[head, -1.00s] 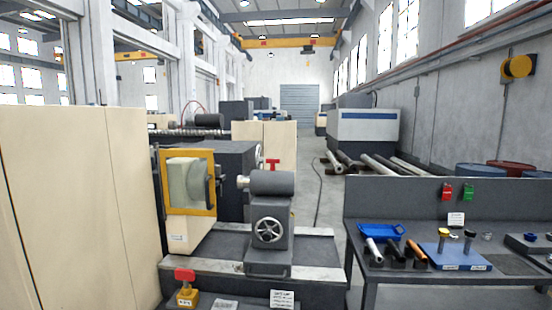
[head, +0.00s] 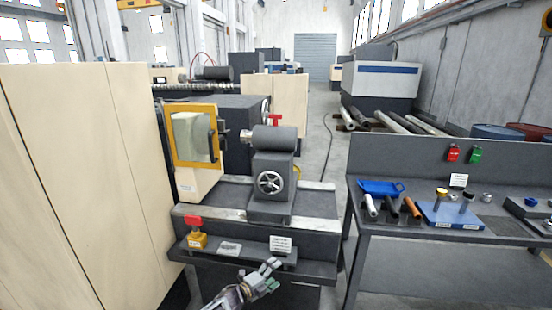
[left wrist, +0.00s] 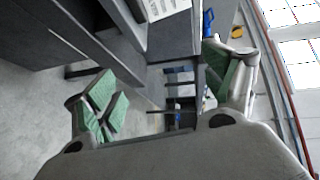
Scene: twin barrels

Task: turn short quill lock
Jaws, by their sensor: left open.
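A dark grey tailstock (head: 272,180) with a silver handwheel (head: 270,182) stands on the lathe bed in the head view. A red T-shaped handle (head: 275,120) shows at the top of the tailstock; I take it for the quill lock, but cannot tell how it is fixed. My left gripper (head: 270,274) is low in front of the ledge, apart from the tailstock and both handles. Its green-padded fingers are spread and empty in the left wrist view (left wrist: 165,98). My right gripper is not seen.
A yellow-framed guard (head: 219,138) stands left of the tailstock. A cream cabinet (head: 85,170) closes off the left. A workbench (head: 365,230) with a blue tray (head: 381,187) and several tools stands right. The ledge carries a white label (head: 281,244).

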